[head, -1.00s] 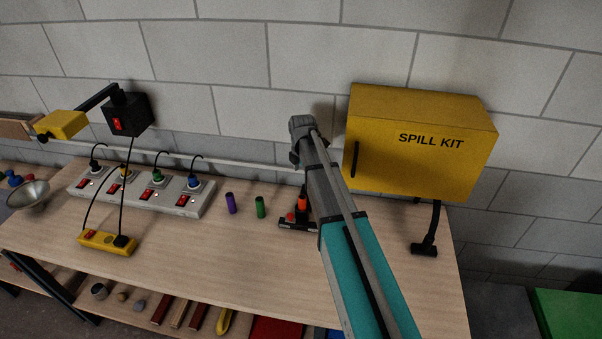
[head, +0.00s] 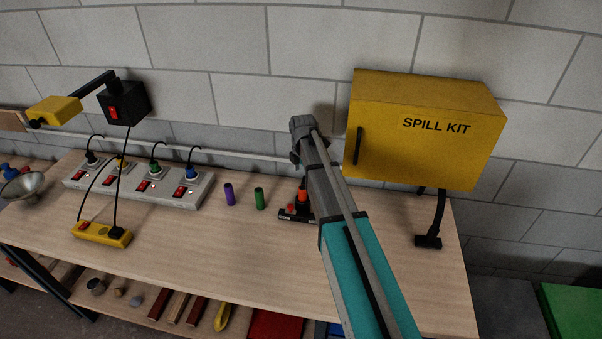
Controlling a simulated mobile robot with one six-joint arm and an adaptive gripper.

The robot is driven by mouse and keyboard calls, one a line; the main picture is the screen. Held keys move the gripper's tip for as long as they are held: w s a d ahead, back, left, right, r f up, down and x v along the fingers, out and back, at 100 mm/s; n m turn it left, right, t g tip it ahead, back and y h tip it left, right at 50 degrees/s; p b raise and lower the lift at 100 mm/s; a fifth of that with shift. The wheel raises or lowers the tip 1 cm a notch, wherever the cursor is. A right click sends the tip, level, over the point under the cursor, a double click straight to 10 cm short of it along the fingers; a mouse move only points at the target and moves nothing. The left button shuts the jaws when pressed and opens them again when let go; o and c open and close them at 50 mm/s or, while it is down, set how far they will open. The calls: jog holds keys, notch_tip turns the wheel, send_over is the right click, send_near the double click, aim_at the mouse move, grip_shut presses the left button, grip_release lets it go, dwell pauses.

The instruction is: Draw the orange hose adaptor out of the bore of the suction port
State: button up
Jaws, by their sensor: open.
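The orange hose adaptor (head: 302,196) stands upright at the black suction port (head: 294,214) on the wooden bench, just left of my forearm. The port's right side is hidden behind my arm. My wrist is above and behind them, and my gripper (head: 304,182) hangs down close above the adaptor. The jaws are open, but my arm hides most of them. I cannot tell whether a finger touches the adaptor.
A purple cylinder (head: 229,194) and a green cylinder (head: 259,199) stand left of the port. Further left are a grey socket strip (head: 135,188) and a yellow socket block (head: 101,234). A yellow spill kit box (head: 427,128) is at right. The bench front is clear.

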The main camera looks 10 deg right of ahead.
aim_at(303, 187)
jog(key=shift+f+b, duration=4.15)
jog(key=shift+f, duration=0.35)
grip_shut()
jog(key=shift+r, duration=0.15)
jog(key=shift+r+p, duration=0.5)
jog(key=shift+p, duration=0.1)
jog(key=shift+s+r, duration=0.1)
jog(key=shift+r, duration=0.15)
jog(key=shift+r+p, duration=2)
jog(key=shift+p, duration=0.3)
